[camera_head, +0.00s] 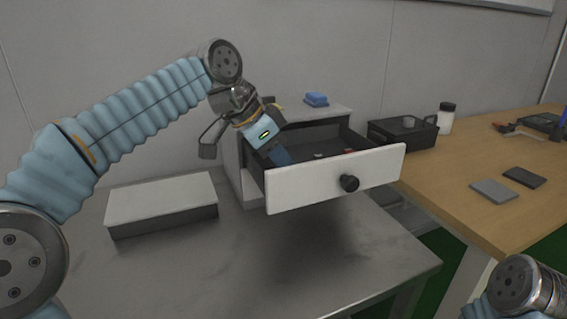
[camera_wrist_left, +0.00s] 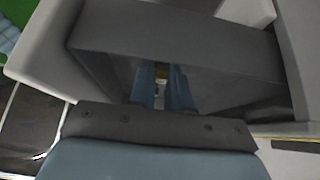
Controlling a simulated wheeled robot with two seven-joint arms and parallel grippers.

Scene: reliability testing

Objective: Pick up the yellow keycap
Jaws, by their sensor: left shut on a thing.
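The white drawer (camera_head: 320,186) with a round black knob (camera_head: 349,183) is pulled open. My left gripper (camera_head: 285,160) reaches down into its left part. In the left wrist view, the two blue fingers (camera_wrist_left: 162,78) are close together inside the dark drawer. A small yellow piece, seemingly the yellow keycap (camera_wrist_left: 161,71), shows between the fingertips, which are shut on it. Most of it is hidden by the fingers. In the head view the keycap is hidden behind the gripper and drawer front. My right gripper is out of view.
A small white piece (camera_head: 318,156) and a red piece (camera_head: 349,150) lie in the drawer. A blue object (camera_head: 316,99) sits on the cabinet top. A white-topped box (camera_head: 162,200) stands left. A black case (camera_head: 402,133) and a jar (camera_head: 446,118) stand right.

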